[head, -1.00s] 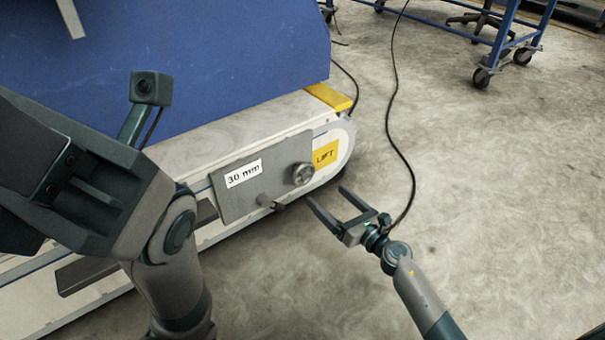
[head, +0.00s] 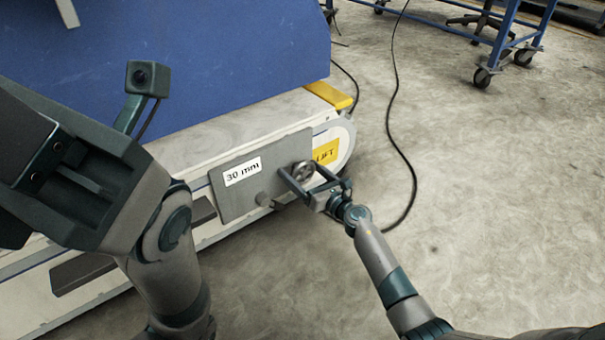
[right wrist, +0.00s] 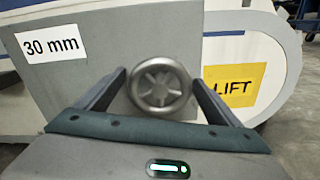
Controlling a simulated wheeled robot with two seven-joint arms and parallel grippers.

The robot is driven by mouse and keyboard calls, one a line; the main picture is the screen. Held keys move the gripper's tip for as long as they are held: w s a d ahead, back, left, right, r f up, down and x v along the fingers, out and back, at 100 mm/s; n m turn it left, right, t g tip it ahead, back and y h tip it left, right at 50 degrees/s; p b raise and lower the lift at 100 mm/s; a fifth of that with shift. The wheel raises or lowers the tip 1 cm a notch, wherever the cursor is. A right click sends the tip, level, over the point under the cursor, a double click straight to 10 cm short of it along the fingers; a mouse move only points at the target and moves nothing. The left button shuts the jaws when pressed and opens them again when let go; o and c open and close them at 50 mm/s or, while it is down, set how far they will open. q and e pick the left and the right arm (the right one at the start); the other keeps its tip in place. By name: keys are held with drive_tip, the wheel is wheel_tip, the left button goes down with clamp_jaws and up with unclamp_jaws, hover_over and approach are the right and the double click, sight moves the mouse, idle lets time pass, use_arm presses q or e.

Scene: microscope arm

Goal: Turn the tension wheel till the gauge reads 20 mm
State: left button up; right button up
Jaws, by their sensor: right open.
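The tension wheel (head: 304,172) is a small round grey metal handwheel on a grey plate (head: 237,205) at the side of the white machine. In the right wrist view the wheel (right wrist: 160,85) shows spokes and sits between my fingers, near their tips. A white label (head: 243,171) on the plate reads 30 mm, and it also reads 30 mm in the right wrist view (right wrist: 50,46). My right gripper (head: 298,182) is open, with one finger on each side of the wheel. I cannot tell whether they touch it.
A yellow LIFT sign (head: 327,152) is right of the wheel. A black cable (head: 393,130) lies on the floor. A blue wheeled cart (head: 496,45) stands at the back. The floor at right is clear.

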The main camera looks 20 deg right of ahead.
drive_tip(key=shift+c, duration=0.5)
drive_tip(key=c, duration=0.9)
drive_tip(key=shift+c, duration=0.2)
